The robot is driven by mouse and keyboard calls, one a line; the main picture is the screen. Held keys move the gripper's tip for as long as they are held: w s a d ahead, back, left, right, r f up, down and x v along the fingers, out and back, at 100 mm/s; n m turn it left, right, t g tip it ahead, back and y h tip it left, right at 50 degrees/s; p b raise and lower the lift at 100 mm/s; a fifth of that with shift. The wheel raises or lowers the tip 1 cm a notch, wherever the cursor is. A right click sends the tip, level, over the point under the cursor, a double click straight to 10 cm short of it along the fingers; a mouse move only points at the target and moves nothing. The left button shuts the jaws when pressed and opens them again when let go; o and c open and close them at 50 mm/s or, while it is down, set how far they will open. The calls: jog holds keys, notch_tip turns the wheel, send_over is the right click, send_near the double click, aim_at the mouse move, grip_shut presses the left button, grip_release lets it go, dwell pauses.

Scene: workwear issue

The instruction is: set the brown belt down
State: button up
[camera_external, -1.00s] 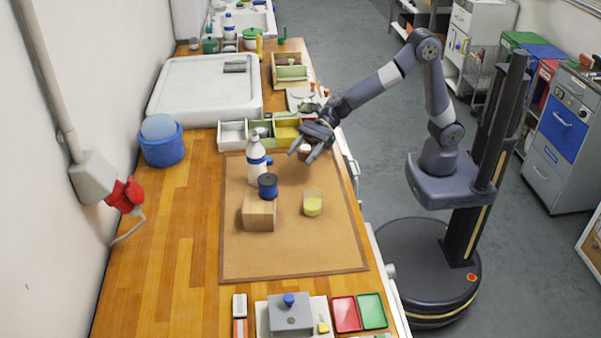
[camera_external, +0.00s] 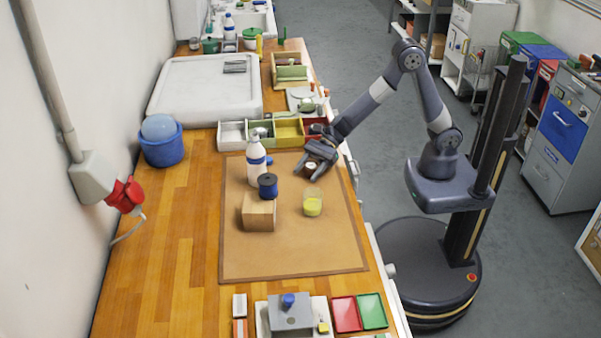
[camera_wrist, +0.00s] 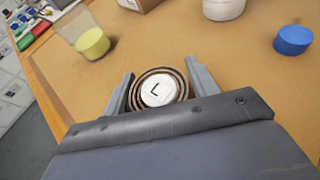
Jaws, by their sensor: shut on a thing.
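The brown belt (camera_wrist: 138,95) is a rolled coil with a white round label marked "L" at its centre. It also shows small between the fingers in the external view (camera_external: 311,168). My gripper (camera_wrist: 158,88) is shut on the belt, one finger on each side of the coil. In the external view my gripper (camera_external: 311,171) is low over the far right part of the tan mat (camera_external: 290,255). I cannot tell whether the belt touches the mat.
A clear cup with yellow contents (camera_external: 313,203) stands in front of my gripper. Divided bins (camera_external: 260,146) lie behind. The mat's front is clear.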

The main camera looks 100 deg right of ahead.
jog(key=shift+f+b, duration=0.25)
jog(key=shift+b, duration=0.05)
jog(key=o, duration=1)
jog(key=shift+o, duration=0.2)
jog(key=shift+r, duration=0.15)
jog(key=shift+r+p, duration=0.15)
jog(key=shift+p, duration=0.25)
jog(key=b+v, duration=0.1)
jog(key=v, duration=1.1)
jog(key=shift+s, duration=0.1)
jog(key=shift+f, duration=0.25)
jog(key=x, duration=1.2)
jog(key=shift+a+f, duration=0.1)
jog(key=shift+f, duration=0.05)
jog(key=shift+r+p, duration=0.45)
jog(key=shift+r, duration=0.5)
